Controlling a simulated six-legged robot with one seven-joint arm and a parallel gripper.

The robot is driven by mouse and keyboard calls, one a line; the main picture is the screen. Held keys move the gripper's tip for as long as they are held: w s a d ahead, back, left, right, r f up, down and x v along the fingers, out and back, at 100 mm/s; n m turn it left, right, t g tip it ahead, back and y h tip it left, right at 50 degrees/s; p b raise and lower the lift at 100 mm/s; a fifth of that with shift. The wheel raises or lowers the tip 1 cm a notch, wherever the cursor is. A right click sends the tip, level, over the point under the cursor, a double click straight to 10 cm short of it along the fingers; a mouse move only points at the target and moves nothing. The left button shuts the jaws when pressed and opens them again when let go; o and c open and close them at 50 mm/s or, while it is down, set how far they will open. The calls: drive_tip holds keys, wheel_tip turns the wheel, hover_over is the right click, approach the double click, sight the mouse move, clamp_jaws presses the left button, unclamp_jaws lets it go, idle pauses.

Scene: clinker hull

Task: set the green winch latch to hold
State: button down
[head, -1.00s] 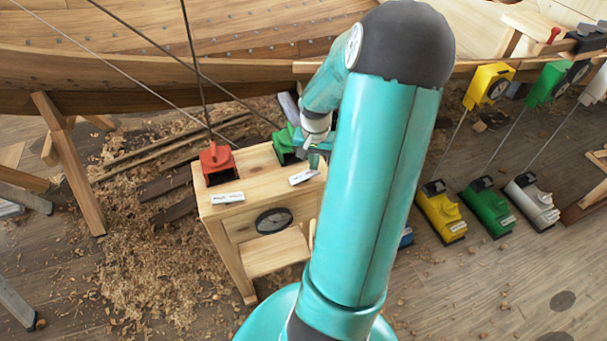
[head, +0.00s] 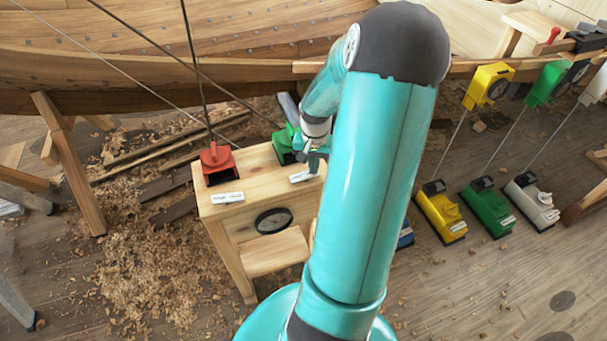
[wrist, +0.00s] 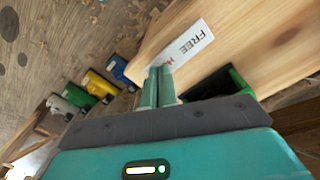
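The green winch (head: 285,143) sits on the wooden stand beside the red winch (head: 216,160). In the wrist view a dark, green-edged part of it (wrist: 238,84) shows, mostly hidden behind my gripper's body. A white label (wrist: 188,42) reading FREE, with a partly covered red word, lies in front of it; it also shows in the head view (head: 304,176). My gripper (wrist: 159,72) has its two green fingers together, tips over the label's edge, with nothing seen between them. In the head view my gripper (head: 314,160) is at the winch's right. I cannot make out the latch.
Yellow (head: 440,212), green (head: 487,207) and white (head: 531,200) units stand on the floor at right. Taut lines run down from the hull (head: 150,80).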

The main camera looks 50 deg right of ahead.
drive_tip(key=shift+f, duration=0.25)
drive_tip(key=shift+r, duration=3.55)
